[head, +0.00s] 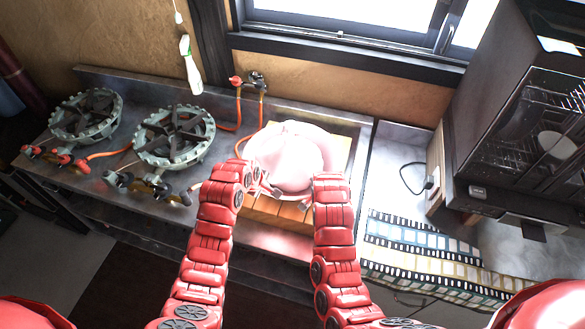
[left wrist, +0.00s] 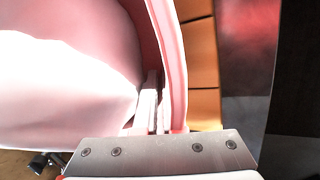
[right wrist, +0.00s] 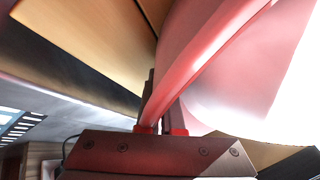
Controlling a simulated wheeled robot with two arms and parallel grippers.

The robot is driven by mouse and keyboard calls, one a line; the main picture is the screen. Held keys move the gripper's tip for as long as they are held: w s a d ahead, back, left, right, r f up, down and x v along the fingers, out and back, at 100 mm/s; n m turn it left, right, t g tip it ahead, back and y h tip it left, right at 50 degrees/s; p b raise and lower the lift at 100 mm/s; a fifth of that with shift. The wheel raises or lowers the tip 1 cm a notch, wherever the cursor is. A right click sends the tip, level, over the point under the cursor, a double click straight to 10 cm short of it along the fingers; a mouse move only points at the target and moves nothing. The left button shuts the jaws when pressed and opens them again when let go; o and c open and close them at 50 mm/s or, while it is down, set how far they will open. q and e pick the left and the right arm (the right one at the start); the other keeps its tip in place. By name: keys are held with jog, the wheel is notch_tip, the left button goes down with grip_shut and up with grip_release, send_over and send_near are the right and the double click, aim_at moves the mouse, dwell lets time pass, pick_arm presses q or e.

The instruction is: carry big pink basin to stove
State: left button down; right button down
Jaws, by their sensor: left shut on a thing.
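The big pink basin (head: 256,178) is over a wooden board on the counter, in the middle of the head view. A large pale pink rounded shape (head: 290,155) fills its inside. My left gripper (head: 262,188) is shut on the basin's near left rim, which also shows in the left wrist view (left wrist: 172,60). My right gripper (head: 318,188) is at the near right rim; in the right wrist view the rim (right wrist: 195,70) runs between its close-set fingers. The stove has two round burners, one at far left (head: 85,115) and one nearer the basin (head: 174,135).
The wooden board (head: 283,217) shows under the basin. A spray bottle (head: 190,65) is near the wall behind the burners. Orange gas hoses (head: 238,118) run between burners and basin. A dark oven (head: 520,120) stands at right, near a film-strip-patterned cloth (head: 430,255).

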dwell(0.7)
